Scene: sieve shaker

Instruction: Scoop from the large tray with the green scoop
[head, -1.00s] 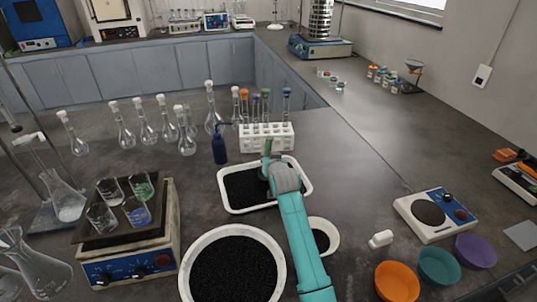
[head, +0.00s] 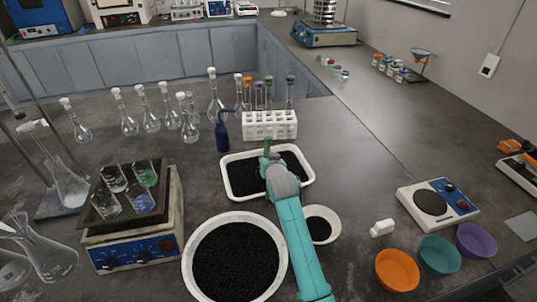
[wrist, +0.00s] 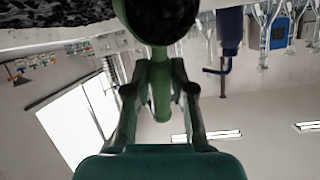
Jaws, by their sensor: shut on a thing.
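The large tray (head: 240,196) is white and rectangular, holding a layer of black granules, in the middle of the head view. My gripper (head: 268,166) is over the tray, fingers shut on the green scoop (head: 267,146), whose green part sticks up at the fingers. In the wrist view my gripper's fingers (wrist: 158,98) pinch the scoop's green handle (wrist: 160,88) from both sides. The scoop's round end at the top of that view looks dark inside; it may hold granules. My gripper hides part of the tray, and the scoop's height above the granules cannot be told.
A big round white bowl of black granules (head: 236,258) and a small white bowl (head: 333,229) stand in front of the tray. Behind it are a white tube rack (head: 270,131) and a blue wash bottle (head: 222,135).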

